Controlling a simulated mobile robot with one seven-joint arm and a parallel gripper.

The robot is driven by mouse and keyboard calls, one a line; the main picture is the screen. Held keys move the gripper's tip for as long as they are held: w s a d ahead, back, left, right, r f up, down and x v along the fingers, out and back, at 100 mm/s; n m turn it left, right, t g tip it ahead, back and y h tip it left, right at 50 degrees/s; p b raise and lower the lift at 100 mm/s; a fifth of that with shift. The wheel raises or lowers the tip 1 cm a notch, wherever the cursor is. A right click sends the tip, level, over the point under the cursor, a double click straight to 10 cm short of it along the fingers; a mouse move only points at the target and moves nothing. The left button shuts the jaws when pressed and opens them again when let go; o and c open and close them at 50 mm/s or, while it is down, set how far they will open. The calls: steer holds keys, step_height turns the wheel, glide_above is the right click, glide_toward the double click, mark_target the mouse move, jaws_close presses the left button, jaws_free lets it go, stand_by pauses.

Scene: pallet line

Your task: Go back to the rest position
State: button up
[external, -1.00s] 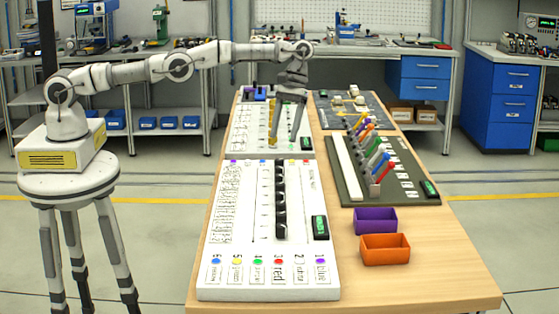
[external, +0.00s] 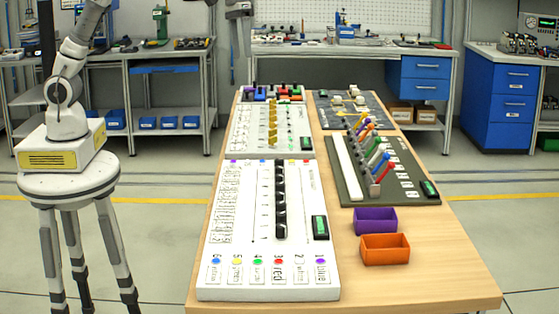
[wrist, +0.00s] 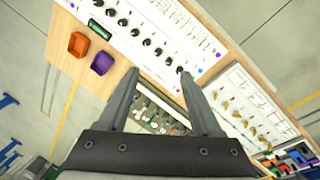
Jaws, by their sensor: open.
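My gripper (wrist: 160,74) is open and empty, its two dark fingers spread apart in the wrist view. My arm rises out of the picture there. The gripper is clear of the table (external: 430,275) and touches nothing that I can see.
A white panel with black knobs (external: 270,260) lies in front, with a yellow-lever panel (external: 245,130) behind it. A panel with coloured levers (external: 400,165) is at right. Purple (external: 376,221) and orange (external: 385,249) bins stand near the right edge.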

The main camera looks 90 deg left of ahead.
steer(key=s+r+m+t, duration=0.1)
steer(key=s+r+m, duration=0.15)
steer(key=s, duration=0.55)
steer(key=s+a+f+m+t+y, duration=0.1)
steer(key=s+f+m+t, duration=0.15)
steer(key=s, duration=0.85)
steer(key=s+a+f+m+t+y, duration=0.15)
steer(key=s+f, duration=0.25)
steer(key=s, duration=0.7)
step_height(320, 180, down, 29)
steer(key=d+b, duration=0.1)
steer(key=b, duration=2.7)
steer(key=shift+s+g+h+b, duration=0.3)
steer(key=shift+h+b, duration=0.05)
steer(key=shift+b, duration=0.05)
steer(key=shift+r, duration=0.15)
